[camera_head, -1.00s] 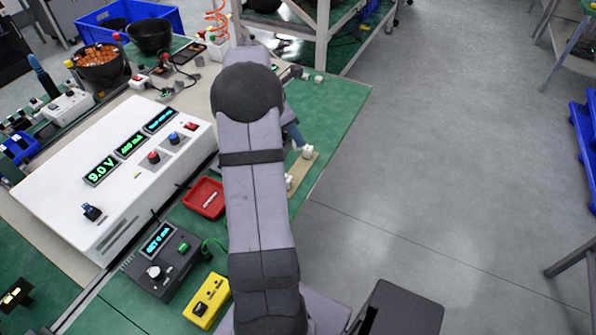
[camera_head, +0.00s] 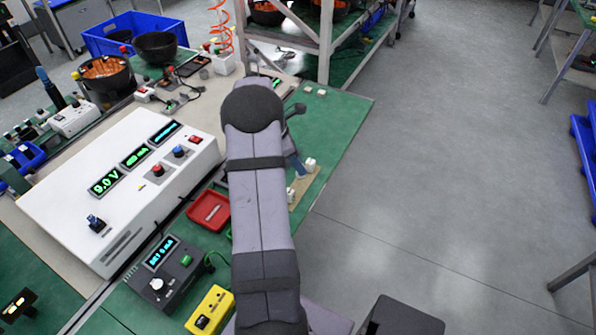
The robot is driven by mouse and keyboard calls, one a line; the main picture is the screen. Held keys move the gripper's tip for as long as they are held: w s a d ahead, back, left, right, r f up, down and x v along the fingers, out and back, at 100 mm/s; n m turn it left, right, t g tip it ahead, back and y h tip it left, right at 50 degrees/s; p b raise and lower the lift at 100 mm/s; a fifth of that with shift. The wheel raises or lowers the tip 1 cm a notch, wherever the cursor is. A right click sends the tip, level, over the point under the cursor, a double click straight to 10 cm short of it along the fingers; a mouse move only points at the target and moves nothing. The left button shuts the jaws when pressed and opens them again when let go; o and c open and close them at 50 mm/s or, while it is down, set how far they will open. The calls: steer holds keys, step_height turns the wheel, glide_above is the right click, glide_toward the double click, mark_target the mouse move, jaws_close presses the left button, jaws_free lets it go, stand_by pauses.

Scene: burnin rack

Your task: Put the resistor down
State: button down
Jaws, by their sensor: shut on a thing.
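My arm crosses the middle of the head view and hides the bench behind it. My gripper and its fingertips are hidden behind my arm, so I cannot see what is between them. No resistor shows clearly. A small pale, elongated piece (camera_head: 213,211) lies in the red tray (camera_head: 197,222), left of my arm; it is too small to identify.
The white power supply (camera_head: 66,188) reads 9.0 V. A dark meter box (camera_head: 176,268) and a yellow box (camera_head: 210,309) stand left of my arm. Small white blocks (camera_head: 310,164) are on its right.

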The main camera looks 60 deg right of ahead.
steer(key=shift+f+p, duration=0.45)
steer(key=shift+f, duration=1.4)
steer(key=shift+f, duration=0.2)
steer(key=c, duration=1.6)
jaws_free()
steer(key=b+v, duration=0.3)
steer(key=v, duration=0.9)
steer(key=shift+r, duration=0.2)
